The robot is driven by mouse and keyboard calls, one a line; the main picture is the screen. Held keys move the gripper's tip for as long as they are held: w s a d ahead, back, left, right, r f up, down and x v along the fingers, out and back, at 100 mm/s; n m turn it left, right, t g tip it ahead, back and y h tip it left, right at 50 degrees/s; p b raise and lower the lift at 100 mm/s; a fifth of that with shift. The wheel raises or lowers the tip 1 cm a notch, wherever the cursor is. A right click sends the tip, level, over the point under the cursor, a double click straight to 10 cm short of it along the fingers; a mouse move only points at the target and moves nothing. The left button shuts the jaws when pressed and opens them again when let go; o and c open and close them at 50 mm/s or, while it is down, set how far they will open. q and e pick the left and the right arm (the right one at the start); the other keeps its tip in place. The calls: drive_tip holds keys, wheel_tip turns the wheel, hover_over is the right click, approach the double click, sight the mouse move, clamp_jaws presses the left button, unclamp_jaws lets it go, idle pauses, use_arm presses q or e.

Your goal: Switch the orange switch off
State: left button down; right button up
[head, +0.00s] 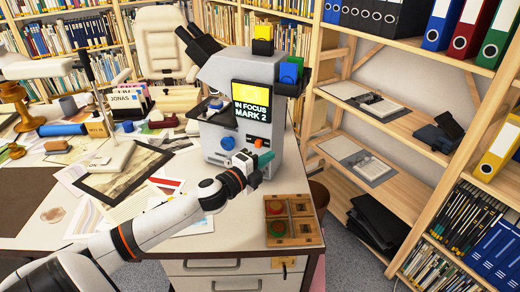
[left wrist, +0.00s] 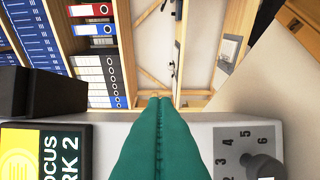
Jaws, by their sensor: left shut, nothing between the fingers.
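A large grey microscope (head: 212,143) stands on the desk, with a lit screen (head: 251,104) reading "IN FOCUS MARK 2". A small orange switch (head: 258,143) sits low on its front, right of a blue round knob (head: 228,142). My left gripper (head: 265,160) has green fingers and is just below the orange switch in the head view. Its fingers are shut and empty; they also show in the left wrist view (left wrist: 160,125). I cannot tell whether they touch the microscope. The orange switch is not visible in the left wrist view. My right gripper is not in view.
A wooden box (head: 291,208) with red and green round parts lies at the desk's front right corner. Papers, a framed print (head: 122,170) and stamps cover the desk's left. Wooden shelves (head: 400,130) with binders stand at the right. A numbered dial (left wrist: 262,166) shows in the wrist view.

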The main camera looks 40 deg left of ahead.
sight(259, 144)
use_arm(q)
drive_tip(key=shift+w+a, duration=0.55)
drive_tip(key=shift+a, duration=0.35)
drive_tip(key=shift+w+a, duration=0.5)
drive_tip(key=shift+a, duration=0.35)
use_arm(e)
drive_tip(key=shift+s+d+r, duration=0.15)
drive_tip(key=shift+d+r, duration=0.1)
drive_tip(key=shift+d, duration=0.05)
